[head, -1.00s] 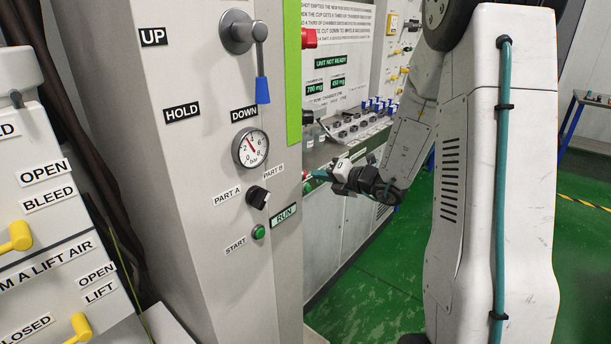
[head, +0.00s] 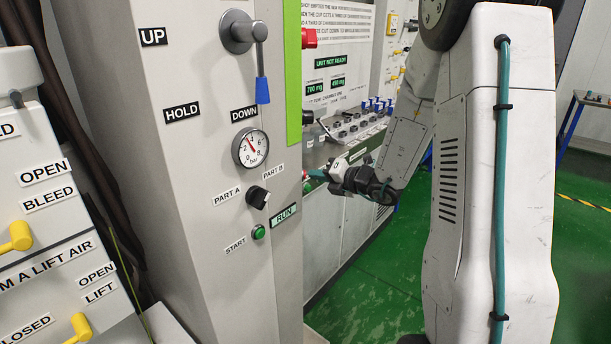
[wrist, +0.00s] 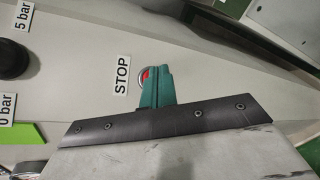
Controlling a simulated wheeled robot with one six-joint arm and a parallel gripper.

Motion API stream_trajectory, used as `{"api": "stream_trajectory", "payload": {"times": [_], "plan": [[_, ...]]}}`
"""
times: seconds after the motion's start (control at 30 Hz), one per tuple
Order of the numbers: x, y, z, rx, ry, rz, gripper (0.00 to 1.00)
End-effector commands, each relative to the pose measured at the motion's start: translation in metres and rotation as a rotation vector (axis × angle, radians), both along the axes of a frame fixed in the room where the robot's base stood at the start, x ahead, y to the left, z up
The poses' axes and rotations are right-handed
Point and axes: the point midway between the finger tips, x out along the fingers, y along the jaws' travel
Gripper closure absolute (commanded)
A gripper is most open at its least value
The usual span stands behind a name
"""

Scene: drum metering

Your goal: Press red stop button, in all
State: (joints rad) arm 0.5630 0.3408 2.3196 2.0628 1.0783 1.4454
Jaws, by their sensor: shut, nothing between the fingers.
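The red stop button (wrist: 145,76) shows in the wrist view beside the STOP label (wrist: 122,75). Most of it is hidden behind my gripper's teal fingers (wrist: 155,82). The fingers are shut together with nothing between them, and their tips lie over the button in the picture. I cannot tell whether they touch it. In the head view my gripper (head: 318,174) reaches left to the far panel just past the edge of the grey column, and the button is not clearly seen there.
A black knob (wrist: 14,58) sits near bar labels in the wrist view. In the head view the grey column (head: 200,220) stands at left, with a green START button (head: 258,232), a selector and a lever (head: 262,88). Green floor (head: 370,300) is open below my arm.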

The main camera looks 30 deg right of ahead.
Motion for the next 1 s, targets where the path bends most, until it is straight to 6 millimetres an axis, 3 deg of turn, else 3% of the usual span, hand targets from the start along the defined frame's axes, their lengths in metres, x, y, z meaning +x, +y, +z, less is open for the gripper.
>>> {"api": "stream_trajectory", "payload": {"times": [1.0], "plan": [[0.0025, 0.0058, 0.0000, 0.000, 0.001, 0.001, 1.00]]}}
